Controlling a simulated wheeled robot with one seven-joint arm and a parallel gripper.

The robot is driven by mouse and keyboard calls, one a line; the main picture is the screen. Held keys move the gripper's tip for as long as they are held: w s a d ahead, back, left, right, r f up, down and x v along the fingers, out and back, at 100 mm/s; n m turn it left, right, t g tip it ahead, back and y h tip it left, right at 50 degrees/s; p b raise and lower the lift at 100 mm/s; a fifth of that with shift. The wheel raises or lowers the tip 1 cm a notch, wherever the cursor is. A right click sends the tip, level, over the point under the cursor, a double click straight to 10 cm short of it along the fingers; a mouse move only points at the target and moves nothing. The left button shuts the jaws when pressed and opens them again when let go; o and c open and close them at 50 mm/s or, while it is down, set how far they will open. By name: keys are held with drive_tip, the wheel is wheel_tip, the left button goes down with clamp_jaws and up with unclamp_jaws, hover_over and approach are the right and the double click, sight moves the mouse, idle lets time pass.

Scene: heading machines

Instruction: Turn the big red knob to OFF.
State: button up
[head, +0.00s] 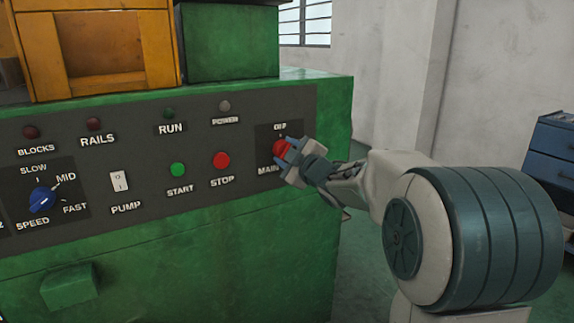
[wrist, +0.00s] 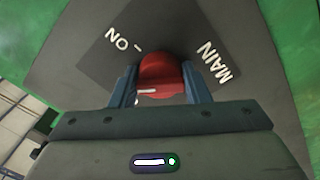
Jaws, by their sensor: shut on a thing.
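The big red knob (head: 280,148) is at the right end of the dark control panel, on a black plate with MAIN below it and a small label above that appears to read OFF. My gripper (head: 289,158) is at the knob, its blue fingers on either side. In the wrist view the knob (wrist: 162,72) sits between both fingers, and my gripper (wrist: 164,88) is shut on it. A short white mark shows on the knob's near side. The ON label (wrist: 122,42) and the MAIN label (wrist: 216,64) show around it. OFF is not seen in the wrist view.
Left of the knob are the red STOP button (head: 221,161), green START button (head: 178,170), PUMP switch (head: 119,182) and blue SPEED knob (head: 42,199). The green machine cabinet (head: 200,260) lies below the panel. A blue cabinet (head: 552,150) stands far right.

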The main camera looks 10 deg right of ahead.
drive_tip(key=n+b, duration=0.3)
drive_tip(key=n, duration=0.1)
drive_tip(key=shift+f, duration=0.15)
drive_tip(key=shift+n+b, duration=1.2)
drive_tip(key=shift+n, duration=0.5)
drive_tip(key=shift+r, duration=0.2)
drive_tip(key=o, duration=1)
drive_tip(key=shift+c, duration=0.2)
drive_tip(key=p+v, duration=0.2)
drive_tip(key=v, duration=1.2)
